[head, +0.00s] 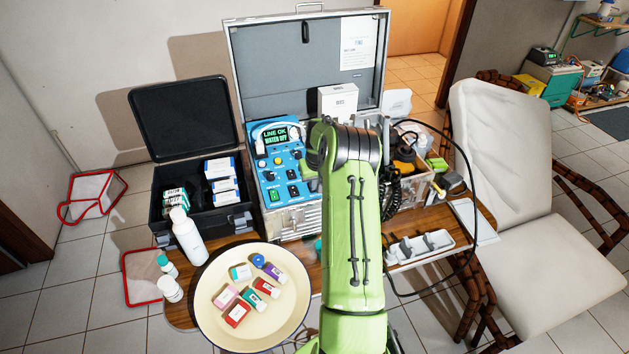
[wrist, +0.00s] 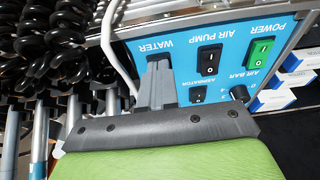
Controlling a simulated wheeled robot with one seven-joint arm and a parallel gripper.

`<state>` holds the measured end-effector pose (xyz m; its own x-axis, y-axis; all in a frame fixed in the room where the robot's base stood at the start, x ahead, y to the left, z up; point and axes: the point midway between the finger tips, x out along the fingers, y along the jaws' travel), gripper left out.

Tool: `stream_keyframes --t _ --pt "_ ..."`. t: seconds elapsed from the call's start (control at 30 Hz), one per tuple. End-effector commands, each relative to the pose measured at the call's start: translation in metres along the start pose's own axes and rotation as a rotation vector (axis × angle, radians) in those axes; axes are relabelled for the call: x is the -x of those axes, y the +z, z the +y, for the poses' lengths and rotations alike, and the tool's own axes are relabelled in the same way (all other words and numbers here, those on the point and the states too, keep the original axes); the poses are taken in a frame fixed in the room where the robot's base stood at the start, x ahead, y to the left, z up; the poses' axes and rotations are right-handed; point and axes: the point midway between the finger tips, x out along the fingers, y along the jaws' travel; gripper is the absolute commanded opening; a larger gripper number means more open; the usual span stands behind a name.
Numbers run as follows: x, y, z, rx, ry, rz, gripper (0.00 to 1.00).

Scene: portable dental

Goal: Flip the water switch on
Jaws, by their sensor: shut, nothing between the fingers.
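The blue control panel (head: 265,178) stands in the open metal case. Its display (head: 275,136) reads "LINE OK / WATER OFF". In the wrist view the panel is upside down, with a WATER label (wrist: 154,45). My gripper (wrist: 159,66) is shut and empty, its fingertips right at the panel just by that label. They cover the water switch, so its position and any contact cannot be told. In the head view my arm hides the fingertips.
A black air pump switch (wrist: 209,60), a green power switch (wrist: 260,52) and an aspirator switch (wrist: 198,95) sit near the fingers. A white cable and black coiled hoses (wrist: 50,50) are beside the panel. A round cream tray (head: 215,325) with small boxes stands in front.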

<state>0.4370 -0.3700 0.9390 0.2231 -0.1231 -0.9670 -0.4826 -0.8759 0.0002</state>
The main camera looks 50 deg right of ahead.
Motion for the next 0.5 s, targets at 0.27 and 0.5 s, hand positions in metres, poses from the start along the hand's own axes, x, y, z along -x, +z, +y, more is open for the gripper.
stream_keyframes --t 0.27,0.5 --pt "-0.0081 0.0049 0.0000 0.000 0.000 0.006 0.00" --pt "-0.0069 0.0013 0.0000 0.000 0.000 0.004 0.00"
